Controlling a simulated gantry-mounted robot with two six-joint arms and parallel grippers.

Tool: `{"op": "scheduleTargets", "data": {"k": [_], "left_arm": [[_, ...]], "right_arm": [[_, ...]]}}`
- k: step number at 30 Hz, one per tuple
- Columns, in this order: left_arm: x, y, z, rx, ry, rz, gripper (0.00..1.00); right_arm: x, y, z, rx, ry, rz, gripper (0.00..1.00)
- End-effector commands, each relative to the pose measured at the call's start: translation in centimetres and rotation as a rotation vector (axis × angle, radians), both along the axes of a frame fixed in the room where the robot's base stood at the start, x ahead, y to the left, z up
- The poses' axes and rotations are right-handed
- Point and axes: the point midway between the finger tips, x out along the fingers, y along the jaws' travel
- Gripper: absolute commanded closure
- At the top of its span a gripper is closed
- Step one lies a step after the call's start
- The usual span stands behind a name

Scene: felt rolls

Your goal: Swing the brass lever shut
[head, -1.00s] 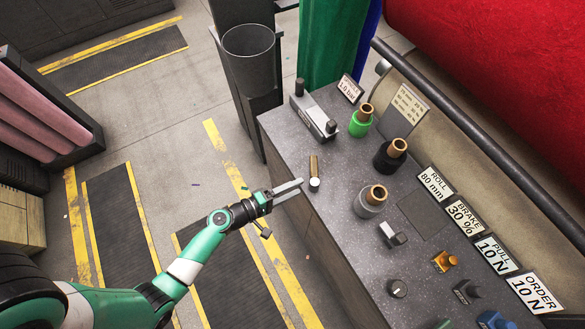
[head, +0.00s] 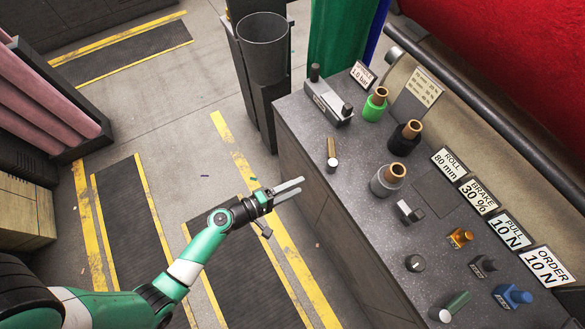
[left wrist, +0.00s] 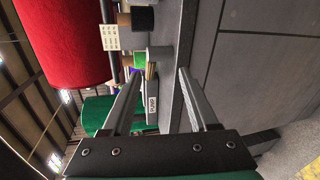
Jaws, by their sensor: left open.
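The brass lever (head: 331,148) is a short brass bar with a pale round end, on the left part of the grey console top. In the head view it points away toward the back. My left gripper (head: 302,184) is open and empty, its two fingers pointing right toward the console. In the head view it is left of and nearer than the lever, apart from it, near the console's edge. My right gripper is out of view.
The console top (head: 300,120) carries a grey block with black posts (head: 328,101), green (head: 374,106), black (head: 404,136) and grey (head: 387,180) brass-topped holders, and several knobs. A green handle (head: 455,305) sits at the near end. A dark bin (head: 262,50) stands behind. Floor beside the console is open.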

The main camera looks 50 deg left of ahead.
Motion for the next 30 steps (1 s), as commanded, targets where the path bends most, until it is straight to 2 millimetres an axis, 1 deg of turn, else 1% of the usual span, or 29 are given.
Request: {"op": "scheduleTargets", "data": {"k": [8,11,25,26,28,29,30], "left_arm": [[0.1,-0.1,0.0,0.0,0.0,-0.002,0.4],[0.0,-0.1,-0.1,0.001,-0.001,-0.001,0.4],[0.0,-0.3,0.0,0.0,0.0,-0.007,0.4],[0.2,-0.5,0.2,0.002,-0.005,-0.015,0.4],[1.6,-0.9,1.6,0.012,-0.037,-0.033,0.4],[2.5,-1.1,2.5,0.018,-0.059,-0.044,0.4],[3.9,-1.4,4.3,0.029,-0.099,-0.059,0.4]], "right_arm": [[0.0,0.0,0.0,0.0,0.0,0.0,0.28],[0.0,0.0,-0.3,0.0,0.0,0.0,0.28],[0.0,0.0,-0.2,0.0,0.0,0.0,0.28],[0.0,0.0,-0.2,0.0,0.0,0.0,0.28],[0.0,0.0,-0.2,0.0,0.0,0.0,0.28],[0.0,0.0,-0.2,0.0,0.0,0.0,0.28],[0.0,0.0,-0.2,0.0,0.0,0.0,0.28]]}}
